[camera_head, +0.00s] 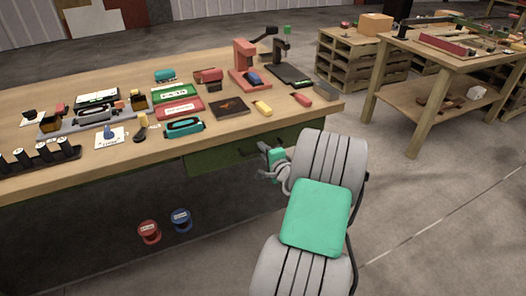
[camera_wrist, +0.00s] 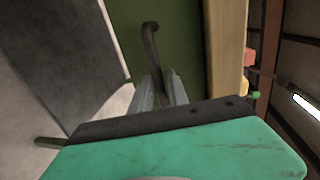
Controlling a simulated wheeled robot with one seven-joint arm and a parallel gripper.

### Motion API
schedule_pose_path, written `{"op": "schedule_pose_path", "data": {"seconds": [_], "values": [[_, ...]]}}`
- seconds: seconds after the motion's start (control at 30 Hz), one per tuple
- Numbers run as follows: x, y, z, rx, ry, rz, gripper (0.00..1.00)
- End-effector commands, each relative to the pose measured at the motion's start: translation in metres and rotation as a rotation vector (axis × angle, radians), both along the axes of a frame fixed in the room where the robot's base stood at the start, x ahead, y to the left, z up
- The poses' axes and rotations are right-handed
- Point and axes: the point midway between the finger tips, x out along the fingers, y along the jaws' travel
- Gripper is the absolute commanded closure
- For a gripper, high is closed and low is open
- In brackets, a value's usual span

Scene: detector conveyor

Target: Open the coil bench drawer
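The coil bench drawer has a green front (camera_head: 213,158) under the wooden bench top, and it looks flush with the bench. Its dark bar handle (camera_wrist: 150,40) stands out from the green front in the wrist view. My gripper (camera_head: 266,160) is at the right part of the drawer front in the head view. In the wrist view my gripper (camera_wrist: 161,88) has its two grey fingers on either side of the handle's lower part. Little gap shows there, and I cannot tell whether the fingers press on it. My gripper hides part of the handle in the head view.
The bench top (camera_head: 215,135) holds tools and parts, including a red press (camera_head: 245,62). A red spool (camera_head: 149,232) and a blue spool (camera_head: 181,220) are low down beneath the bench. Another wooden table (camera_head: 435,52) stands at the right, with open floor between.

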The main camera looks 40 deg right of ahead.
Motion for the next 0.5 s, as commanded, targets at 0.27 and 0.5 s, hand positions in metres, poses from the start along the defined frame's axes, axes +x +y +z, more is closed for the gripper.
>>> {"op": "schedule_pose_path", "data": {"seconds": [0.27,0.5], "values": [[-0.0002,0.0001,0.0000,0.000,0.000,0.000,1.00],[-0.0002,0.0002,-0.0001,-0.001,0.000,0.000,1.00]]}}
